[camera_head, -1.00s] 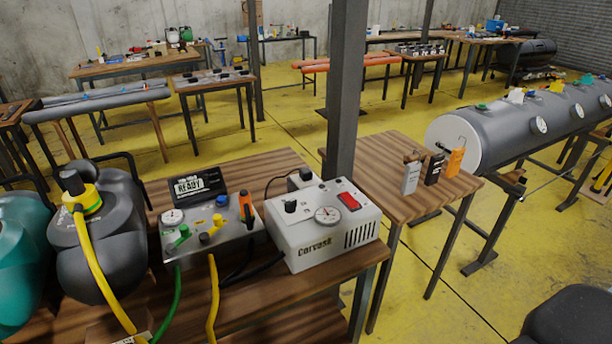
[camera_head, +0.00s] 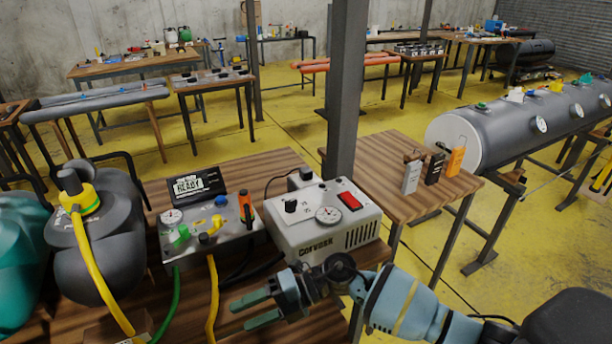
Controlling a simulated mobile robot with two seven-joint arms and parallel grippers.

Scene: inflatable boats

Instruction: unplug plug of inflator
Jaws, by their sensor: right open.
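The inflator (camera_head: 318,237) is a white box with a round gauge, a black knob and a red switch. It stands on the near wooden table. A black plug (camera_head: 305,173) sits on a small pale block behind the inflator's upper left corner, with a thin black cable looping from it. My right gripper (camera_head: 241,314) is in front of the inflator, low in the head view. Its greenish fingers point left and are apart, with nothing between them. It is well away from the plug. My left gripper is not in view.
A grey control box (camera_head: 212,235) with a READY display stands left of the inflator, with green and yellow hoses. A dark canister (camera_head: 100,245) is further left. A dark post (camera_head: 345,100) rises behind the inflator. A side table (camera_head: 375,153) holds three small tagged items.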

